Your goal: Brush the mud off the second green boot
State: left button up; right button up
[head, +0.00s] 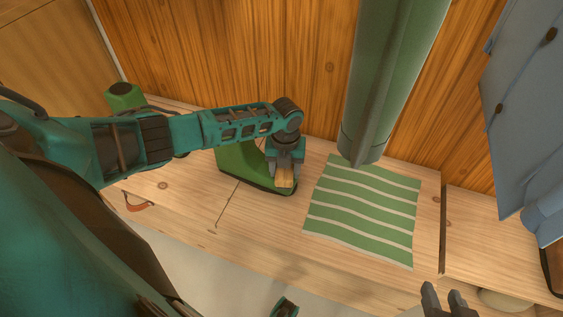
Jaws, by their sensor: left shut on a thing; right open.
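One green boot (240,160) with a dark sole stands on the wooden bench, partly hidden behind my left forearm. Another green boot (124,96) stands further left, mostly covered by the same arm. My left gripper (285,172) is shut on a small wooden-backed brush (285,178), at the right end of the nearer boot. The bristles are hidden, and I cannot tell whether they touch the boot. No mud can be made out on the visible boot surfaces. My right gripper (446,299) is open and empty at the bottom right, in front of the bench.
A green-and-white striped cloth (362,211) lies on the bench right of the boot. A large green tapering thing (390,75) hangs above it. A blue buttoned garment (525,110) hangs at right. A brown leather pull (139,207) is on the bench's left front.

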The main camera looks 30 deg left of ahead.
pick_arm(q)
jog(key=d+r+p, duration=0.4)
jog(key=d+r, duration=0.1)
jog(key=shift+w+r, duration=0.15)
jog(key=shift+w, duration=0.25)
dwell(0.4)
